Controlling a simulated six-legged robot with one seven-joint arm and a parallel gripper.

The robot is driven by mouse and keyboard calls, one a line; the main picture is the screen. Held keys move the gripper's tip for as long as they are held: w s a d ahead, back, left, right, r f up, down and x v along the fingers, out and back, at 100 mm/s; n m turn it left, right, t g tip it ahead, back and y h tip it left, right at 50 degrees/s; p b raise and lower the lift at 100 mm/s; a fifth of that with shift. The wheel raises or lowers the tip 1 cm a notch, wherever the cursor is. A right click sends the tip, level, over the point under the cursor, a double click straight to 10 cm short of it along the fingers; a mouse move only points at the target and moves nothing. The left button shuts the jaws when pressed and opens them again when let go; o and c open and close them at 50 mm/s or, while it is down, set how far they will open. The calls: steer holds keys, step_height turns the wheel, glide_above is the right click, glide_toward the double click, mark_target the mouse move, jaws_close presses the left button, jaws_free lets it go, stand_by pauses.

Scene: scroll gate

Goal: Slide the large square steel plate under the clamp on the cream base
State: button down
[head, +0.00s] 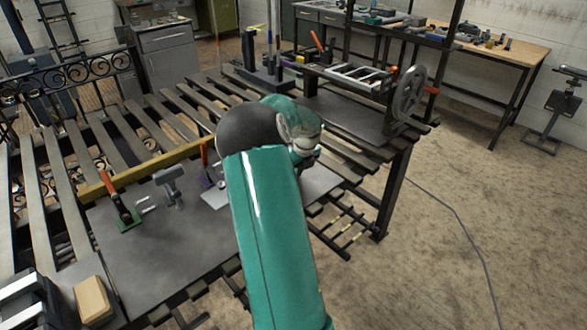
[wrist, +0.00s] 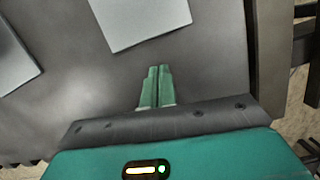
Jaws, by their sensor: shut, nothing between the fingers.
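In the wrist view, my gripper (wrist: 157,72) is shut and empty, its green fingers together above the dark grey work surface. A light grey steel plate (wrist: 140,20) lies just beyond the fingertips, apart from them and cut off by the top edge. Another light plate (wrist: 12,55) lies at the left edge. I cannot tell which is the large square one. In the head view, a pale plate (head: 213,199) shows left of my arm, which hides my gripper. A red-handled clamp (head: 124,208) stands on a green base; another (head: 205,155) has a purple base. No cream base is clearly visible.
A grey T-shaped fixture (head: 170,185) stands between the clamps. A yellow bar (head: 150,170) runs behind them across the slatted bench. A tan block (head: 92,298) lies front left. A handwheel (head: 408,93) stands at the back right. Bare surface shows front left (head: 165,265).

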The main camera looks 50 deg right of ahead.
steer(key=v, duration=1)
steer(key=shift+s, duration=0.35)
steer(key=shift+a, duration=0.1)
